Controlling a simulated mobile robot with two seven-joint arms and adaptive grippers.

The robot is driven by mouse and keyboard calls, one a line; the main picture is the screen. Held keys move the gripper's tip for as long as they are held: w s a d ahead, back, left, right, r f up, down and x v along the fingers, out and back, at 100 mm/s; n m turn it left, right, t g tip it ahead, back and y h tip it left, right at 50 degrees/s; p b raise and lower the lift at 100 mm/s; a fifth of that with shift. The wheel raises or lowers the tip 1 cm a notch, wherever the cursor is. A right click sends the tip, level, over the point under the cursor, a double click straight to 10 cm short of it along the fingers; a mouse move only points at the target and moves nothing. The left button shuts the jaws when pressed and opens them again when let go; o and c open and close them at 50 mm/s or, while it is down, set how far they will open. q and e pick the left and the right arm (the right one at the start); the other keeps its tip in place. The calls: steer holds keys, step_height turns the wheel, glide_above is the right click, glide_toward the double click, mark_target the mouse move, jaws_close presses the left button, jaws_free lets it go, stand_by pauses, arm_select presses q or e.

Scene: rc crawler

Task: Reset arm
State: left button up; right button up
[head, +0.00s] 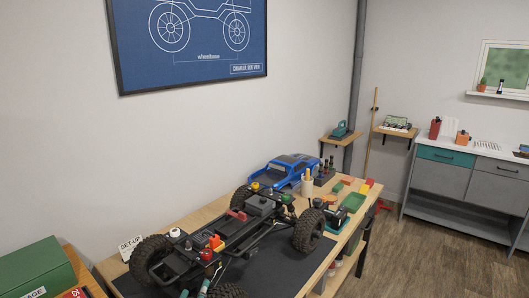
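No arm and no gripper of mine shows in the head view. The RC crawler chassis (248,222) stands on its black wheels on a dark mat (290,258) on the wooden workbench. Its far-right wheel (309,230) and left wheel (150,259) are in view. A near wheel is cut by the bottom edge. The blue crawler body shell (284,172) rests at the far end of the bench.
Small coloured trays and blocks (354,201) crowd the bench's right end. A green box (38,268) stands at the lower left. A grey cabinet (441,180) stands at the right wall, with open wooden floor (425,258) before it. Two small wall shelves are behind.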

arm_select(q)
steer(key=s+a+f+m+g, duration=0.1)
steer(key=s+a+f+g, duration=0.2)
steer(key=s+f+g, duration=0.55)
steer(key=s+a+f+m+g, duration=0.15)
steer(key=s+f+g, duration=0.25)
steer(key=s+f, duration=0.95)
steer(key=s+f+g, duration=0.1)
steer(key=s+f, duration=0.2)
steer(key=f, duration=0.7)
steer(key=s+f+g, duration=0.1)
steer(key=s+f, duration=0.3)
steer(key=f, duration=0.6)
steer(key=s+a+f+g, duration=0.1)
steer(key=s+a+f, duration=0.2)
steer(key=s+f, duration=1)
steer(key=shift+s+a+f+y, duration=0.3)
steer(key=shift+s+y, duration=0.1)
steer(key=shift+s, duration=0.6)
